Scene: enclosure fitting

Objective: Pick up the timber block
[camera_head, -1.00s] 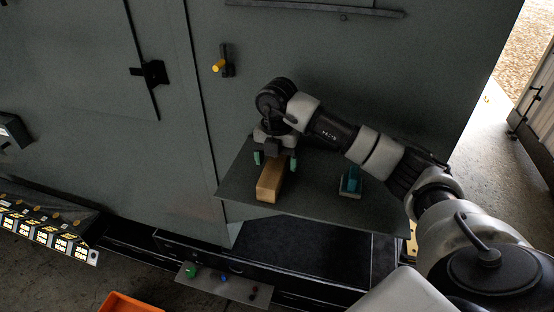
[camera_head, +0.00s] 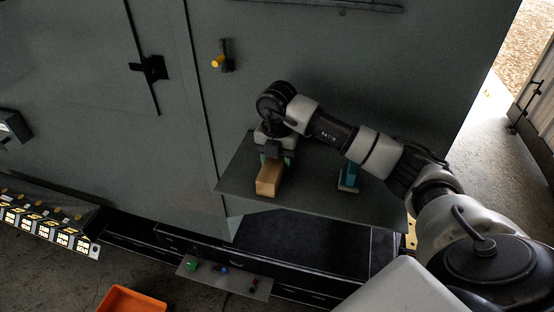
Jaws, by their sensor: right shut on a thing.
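The timber block (camera_head: 268,182) is a light brown wooden bar on a grey shelf (camera_head: 320,201) that juts from the dark cabinet wall. Its near end faces me and its far end lies under my right gripper (camera_head: 275,159). The right gripper points down with its green-tipped fingers on either side of the block, shut on it. The block appears to be at shelf level; I cannot tell whether it is clear of the surface. My left gripper is not in view.
A teal and white object (camera_head: 349,177) stands on the shelf right of the block. A yellow-knobbed handle (camera_head: 219,61) sticks out of the wall above. Below are a panel with coloured buttons (camera_head: 223,277) and an orange bin (camera_head: 132,300). The shelf's right front is bare.

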